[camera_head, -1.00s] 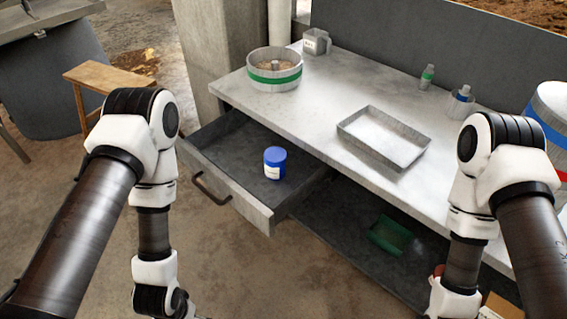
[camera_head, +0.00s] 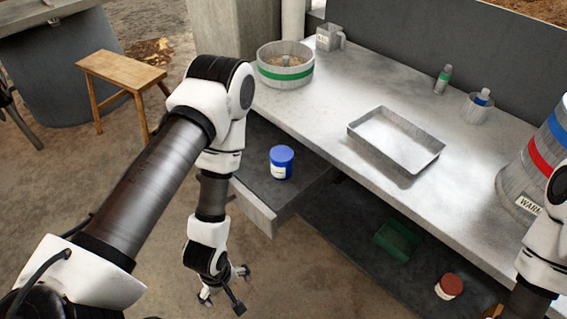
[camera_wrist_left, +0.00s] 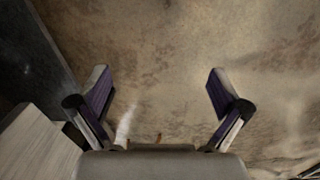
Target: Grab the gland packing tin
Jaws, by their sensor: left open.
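A small blue tin with a pale label (camera_head: 282,162) stands upright in the open drawer (camera_head: 258,210) under the bench. Its label is too small to read, so I cannot confirm that it is the gland packing tin. My left gripper (camera_head: 222,292) is open and empty, low in front of the drawer and below the tin in the picture. The left wrist view shows its two spread fingers (camera_wrist_left: 158,88) over bare floor; the tin is not in that view. My left forearm hides the drawer's left part and handle. My right gripper is outside the frames.
A red-lidded jar (camera_head: 449,286) and a green tray (camera_head: 398,241) are on the lower shelf. The bench top holds a metal tray (camera_head: 352,134), a green-banded round container (camera_head: 285,75) and small bottles. A wooden stool (camera_head: 122,68) stands left. The floor before the drawer is clear.

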